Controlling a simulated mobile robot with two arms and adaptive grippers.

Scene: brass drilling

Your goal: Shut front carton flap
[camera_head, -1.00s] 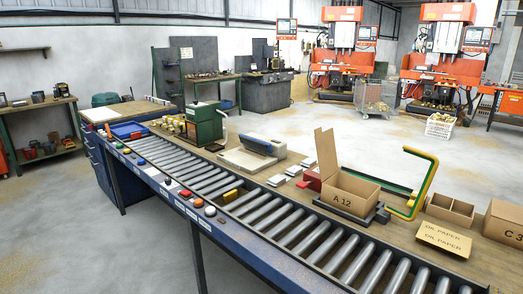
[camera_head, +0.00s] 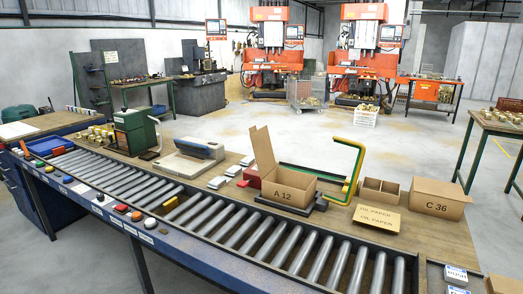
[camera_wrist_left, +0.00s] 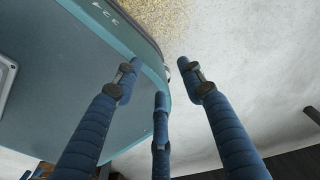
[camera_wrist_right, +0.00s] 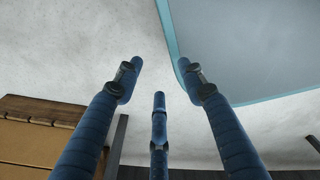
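The carton (camera_head: 288,188), marked A 12, stands on the bench beyond the roller conveyor in the head view. One tall flap (camera_head: 264,152) stands upright at its left side. I cannot make out the state of its front flap at this size. Neither gripper shows in the head view. In the left wrist view my left gripper (camera_wrist_left: 160,82) has its fingers spread, with nothing between them. In the right wrist view my right gripper (camera_wrist_right: 160,82) is also spread and empty. The carton is not recognisable in either wrist view.
A yellow-green bent handle (camera_head: 354,170) rises right of the carton. A divided box (camera_head: 371,197), oil paper sheets (camera_head: 376,218) and a C 36 carton (camera_head: 437,199) sit farther right. The roller conveyor (camera_head: 220,222) runs along the front. Open floor lies behind the bench.

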